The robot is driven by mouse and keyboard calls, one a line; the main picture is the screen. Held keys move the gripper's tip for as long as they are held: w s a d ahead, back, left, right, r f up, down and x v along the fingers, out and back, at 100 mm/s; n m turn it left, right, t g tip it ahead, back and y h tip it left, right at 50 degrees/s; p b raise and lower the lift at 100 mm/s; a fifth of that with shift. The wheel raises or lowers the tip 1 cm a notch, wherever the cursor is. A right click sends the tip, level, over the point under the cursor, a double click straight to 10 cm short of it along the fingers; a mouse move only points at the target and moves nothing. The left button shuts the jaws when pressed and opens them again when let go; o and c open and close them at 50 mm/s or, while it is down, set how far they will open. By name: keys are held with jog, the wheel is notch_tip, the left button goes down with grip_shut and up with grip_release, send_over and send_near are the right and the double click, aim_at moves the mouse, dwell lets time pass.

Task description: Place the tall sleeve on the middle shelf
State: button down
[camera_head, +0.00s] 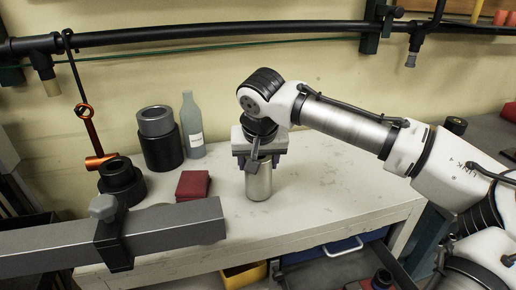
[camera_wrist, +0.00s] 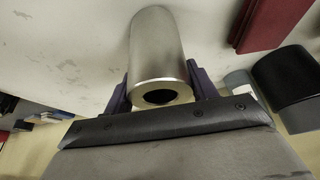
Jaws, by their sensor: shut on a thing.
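The tall sleeve (camera_head: 259,184) is a plain silver metal cylinder, upright at the middle of the white bench top. In the wrist view the sleeve (camera_wrist: 157,45) shows a round dark bore in its near end. My gripper (camera_head: 258,164) points down from above and is shut around the sleeve's upper part. In the wrist view the purple-grey fingers of my gripper (camera_wrist: 161,92) lie on both sides of it. The sleeve's foot is at or very near the bench top; I cannot tell if it touches. No middle shelf can be clearly made out.
A dark red box (camera_head: 193,185), a black cylinder with a grey top (camera_head: 160,138) and a grey-green bottle (camera_head: 192,125) stand left of the sleeve. A grey metal bar (camera_head: 170,223) crosses the front left. The white bench top (camera_head: 330,185) is clear right of the sleeve.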

jog(key=shift+f, duration=0.1)
dwell(0.3)
jog(key=c, duration=0.9)
grip_release()
jog(key=shift+f, duration=0.25)
jog(key=o, duration=0.4)
jog(key=shift+o, duration=0.2)
jog(key=shift+r, duration=0.1)
